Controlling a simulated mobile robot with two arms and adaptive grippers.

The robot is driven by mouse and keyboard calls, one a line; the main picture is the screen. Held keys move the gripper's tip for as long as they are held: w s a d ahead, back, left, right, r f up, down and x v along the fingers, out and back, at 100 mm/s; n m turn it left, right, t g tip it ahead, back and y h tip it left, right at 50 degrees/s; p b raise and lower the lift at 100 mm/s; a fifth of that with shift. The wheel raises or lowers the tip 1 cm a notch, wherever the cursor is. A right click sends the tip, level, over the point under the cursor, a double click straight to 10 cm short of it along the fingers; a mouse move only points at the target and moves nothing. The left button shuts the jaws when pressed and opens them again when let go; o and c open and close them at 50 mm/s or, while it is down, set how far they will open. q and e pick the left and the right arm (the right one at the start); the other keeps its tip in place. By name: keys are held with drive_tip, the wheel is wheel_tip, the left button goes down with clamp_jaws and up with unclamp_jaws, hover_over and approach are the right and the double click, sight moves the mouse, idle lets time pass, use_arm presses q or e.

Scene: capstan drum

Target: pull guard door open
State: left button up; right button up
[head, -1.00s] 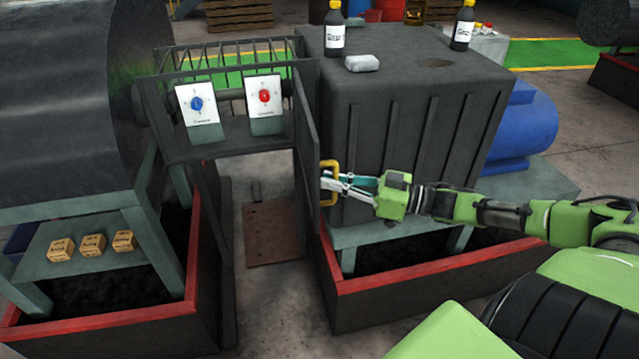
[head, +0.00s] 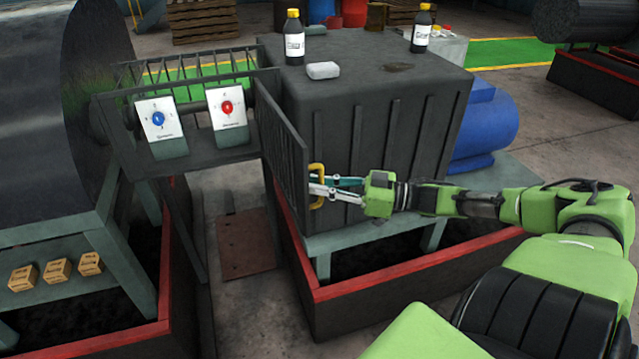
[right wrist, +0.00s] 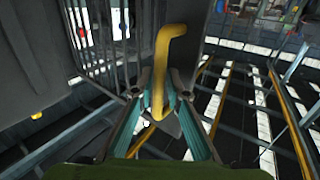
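The guard door (head: 283,147) is a dark barred panel beside the frame with the two switch plates. It stands at an angle out from that frame, toward me. A yellow handle (head: 316,172) is on its free edge; the handle also shows in the right wrist view (right wrist: 161,62). My right gripper (head: 318,188) is at the handle, with its fingers closed in on both sides of the bar. In the right wrist view the fingertips (right wrist: 160,78) flank the handle closely. My left gripper is not in view.
A large dark ribbed housing (head: 400,110) stands right behind the door and my right arm. Red-edged pits (head: 400,268) lie below. Wooden blocks (head: 57,271) sit on a shelf at left. Bottles (head: 294,40) stand on the housing. A floor gap with a reddish plate (head: 246,245) lies left of the door.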

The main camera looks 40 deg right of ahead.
drive_tip(key=shift+r, duration=0.1)
idle(0.3)
drive_tip(key=shift+v, duration=6.05)
